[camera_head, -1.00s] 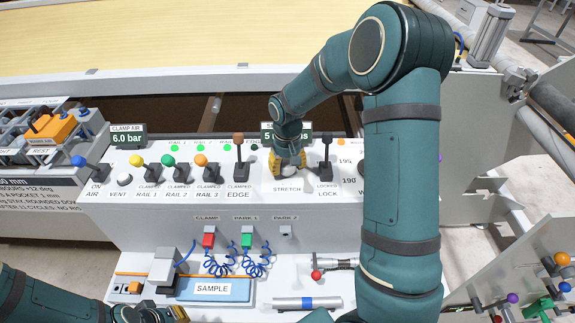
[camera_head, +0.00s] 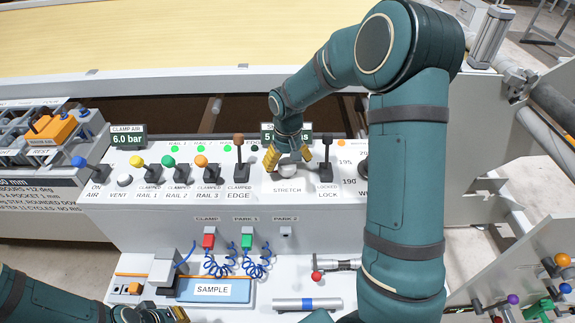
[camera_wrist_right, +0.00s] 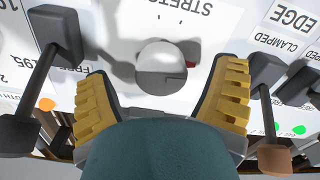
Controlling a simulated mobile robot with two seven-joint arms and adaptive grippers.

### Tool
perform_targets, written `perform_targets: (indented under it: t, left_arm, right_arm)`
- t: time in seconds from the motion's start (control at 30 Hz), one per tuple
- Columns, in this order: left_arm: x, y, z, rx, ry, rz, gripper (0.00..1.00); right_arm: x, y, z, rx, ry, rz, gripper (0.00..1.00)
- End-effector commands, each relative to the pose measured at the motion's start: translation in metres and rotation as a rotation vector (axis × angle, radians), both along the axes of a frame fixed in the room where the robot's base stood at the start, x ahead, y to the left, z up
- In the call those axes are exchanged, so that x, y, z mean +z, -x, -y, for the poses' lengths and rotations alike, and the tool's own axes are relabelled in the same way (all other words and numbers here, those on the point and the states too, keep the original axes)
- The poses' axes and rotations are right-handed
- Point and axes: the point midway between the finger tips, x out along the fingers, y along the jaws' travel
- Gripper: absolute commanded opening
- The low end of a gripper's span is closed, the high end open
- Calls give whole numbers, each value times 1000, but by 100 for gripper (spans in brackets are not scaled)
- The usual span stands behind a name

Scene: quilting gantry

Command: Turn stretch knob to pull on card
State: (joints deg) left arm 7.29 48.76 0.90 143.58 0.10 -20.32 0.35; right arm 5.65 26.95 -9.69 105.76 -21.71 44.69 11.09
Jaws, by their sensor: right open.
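The stretch knob (camera_head: 288,171) is a pale round knob on the white sloping panel, above the STRETCH label. In the right wrist view the knob (camera_wrist_right: 165,68) shows whole, with a shadow beside it. My right gripper (camera_head: 288,158) is open over the knob, its yellow fingers spread on either side. In the wrist view the right gripper (camera_wrist_right: 160,88) shows clear gaps between both fingers and the knob. A dark display (camera_head: 270,130) behind is partly hidden by my wrist. My left gripper (camera_head: 165,315) shows only in part at the bottom edge.
The lock lever (camera_head: 327,150) stands close right of the right gripper, and the brown edge lever (camera_head: 240,158) stands to its left. Another dark knob (camera_head: 364,171) is partly hidden by my right arm. Text on the dark card (camera_head: 40,197) at left is partly cut off.

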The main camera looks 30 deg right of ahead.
Motion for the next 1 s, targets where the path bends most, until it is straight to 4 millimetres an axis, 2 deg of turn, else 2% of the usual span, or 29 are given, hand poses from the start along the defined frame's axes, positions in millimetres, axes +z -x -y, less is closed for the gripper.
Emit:
perform_targets:
  t: [0.3, 0.5, 0.67, 1.0]
  left_arm:
    - [0, 0, 0, 0, 0, 0, 0]
    - [0, 0, 0, 0, 0, 0, 0]
    - [0, 0, 0, 0, 0, 0, 0]
    - [0, 0, 0, 0, 0, 0, 0]
  right_arm:
    - [66, -1, -1, 1, 0, 6, 85]
    - [93, -1, 0, 0, 0, 4, 85]
    - [102, 0, 0, 0, -1, 2, 85]
    - [103, 0, 0, 0, -1, 2, 85]
